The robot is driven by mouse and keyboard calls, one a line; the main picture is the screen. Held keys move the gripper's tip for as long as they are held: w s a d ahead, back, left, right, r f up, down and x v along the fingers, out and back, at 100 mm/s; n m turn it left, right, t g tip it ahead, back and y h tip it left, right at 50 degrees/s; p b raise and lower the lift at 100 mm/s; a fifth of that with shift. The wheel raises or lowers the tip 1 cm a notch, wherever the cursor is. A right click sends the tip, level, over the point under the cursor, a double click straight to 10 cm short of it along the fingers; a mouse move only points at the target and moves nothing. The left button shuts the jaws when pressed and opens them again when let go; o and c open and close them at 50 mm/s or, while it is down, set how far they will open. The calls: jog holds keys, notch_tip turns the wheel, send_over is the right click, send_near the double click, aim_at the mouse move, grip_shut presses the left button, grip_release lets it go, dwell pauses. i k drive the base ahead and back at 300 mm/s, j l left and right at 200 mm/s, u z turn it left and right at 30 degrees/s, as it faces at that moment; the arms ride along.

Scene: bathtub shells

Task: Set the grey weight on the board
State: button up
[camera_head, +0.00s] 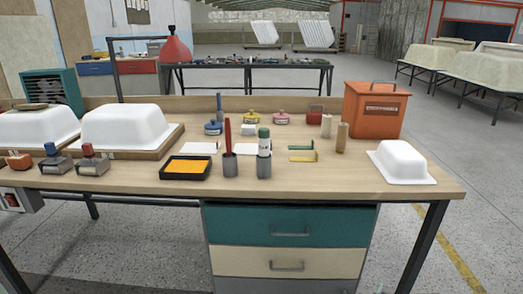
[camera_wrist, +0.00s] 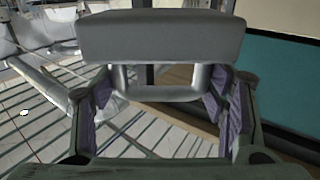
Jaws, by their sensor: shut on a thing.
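The grey weight (camera_wrist: 160,38) is a blocky piece with a loop handle, seen close up in the wrist view. My gripper (camera_wrist: 160,98) is shut on it, with purple-padded fingers on either side of the handle. My gripper is not in the head view. Wooden boards (camera_head: 150,154) lie under the white shells at the left of the bench in the head view; I cannot tell which board is meant. A strip of wood (camera_wrist: 178,76) shows behind the handle in the wrist view.
A teal panel (camera_wrist: 285,80) stands right in the wrist view.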

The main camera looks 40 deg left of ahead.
aim_at(25, 107)
jog(key=k+j, duration=0.25)
jog(key=j, duration=0.15)
jog(key=k+j, duration=0.25)
jog(key=j, duration=0.15)
jog(key=k+j, duration=0.2)
jog(key=j, duration=0.2)
jog(key=k+j, duration=0.25)
jog(key=j, duration=0.15)
jog(key=k+j, duration=0.25)
jog(key=j, duration=0.15)
jog(key=k+j, duration=0.25)
jog(key=j+u, duration=0.05)
jog(key=j, duration=0.05)
